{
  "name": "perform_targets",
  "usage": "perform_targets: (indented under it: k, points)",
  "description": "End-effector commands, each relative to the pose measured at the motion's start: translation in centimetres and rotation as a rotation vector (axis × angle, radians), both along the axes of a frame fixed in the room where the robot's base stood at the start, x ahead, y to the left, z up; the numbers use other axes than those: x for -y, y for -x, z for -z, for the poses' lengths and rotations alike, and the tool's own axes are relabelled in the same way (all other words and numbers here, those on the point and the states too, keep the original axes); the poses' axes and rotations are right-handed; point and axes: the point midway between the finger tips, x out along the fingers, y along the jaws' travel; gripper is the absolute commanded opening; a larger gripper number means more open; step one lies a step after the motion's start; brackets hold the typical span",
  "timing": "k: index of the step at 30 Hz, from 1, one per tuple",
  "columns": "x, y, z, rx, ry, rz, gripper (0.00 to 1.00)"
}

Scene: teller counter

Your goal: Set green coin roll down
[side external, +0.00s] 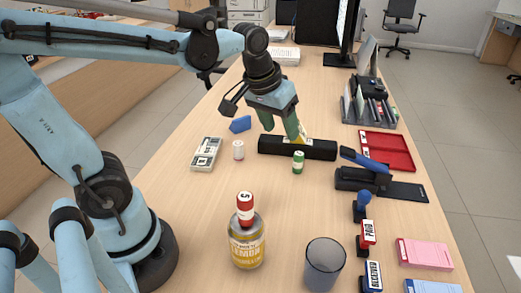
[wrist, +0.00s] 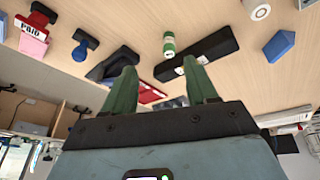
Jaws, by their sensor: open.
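The green coin roll (side external: 298,162) has a white band and stands upright on the counter, just in front of a long black block (side external: 270,145). It also shows in the wrist view (wrist: 169,46), beyond my fingertips and beside the black block (wrist: 215,48). My gripper (side external: 299,137) is above the black block, behind the roll, with its green fingers pointing down. In the wrist view my gripper (wrist: 161,70) is open, its fingers well apart with nothing between them. The roll stands clear of the fingers.
A white roll (side external: 238,150), banknote stack (side external: 206,153) and blue wedge (side external: 240,124) are to the left. A stapler (side external: 362,178), red tray (side external: 388,150) and stamps (side external: 367,236) are on the right.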

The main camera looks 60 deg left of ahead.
Motion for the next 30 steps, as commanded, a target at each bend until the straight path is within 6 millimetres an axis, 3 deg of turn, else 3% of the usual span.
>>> perform_targets:
  k: [9,15,23,30]
  points:
    - [-1.6,-5.6,1.1,-0.215,0.061,-0.226,0.57]
    - [-2.4,-7.8,2.6,-0.315,0.078,-0.333,0.57]
    - [-2.7,-8.5,4.0,-0.355,0.083,-0.378,0.57]
    - [-2.7,-8.5,7.6,-0.354,0.082,-0.376,0.57]
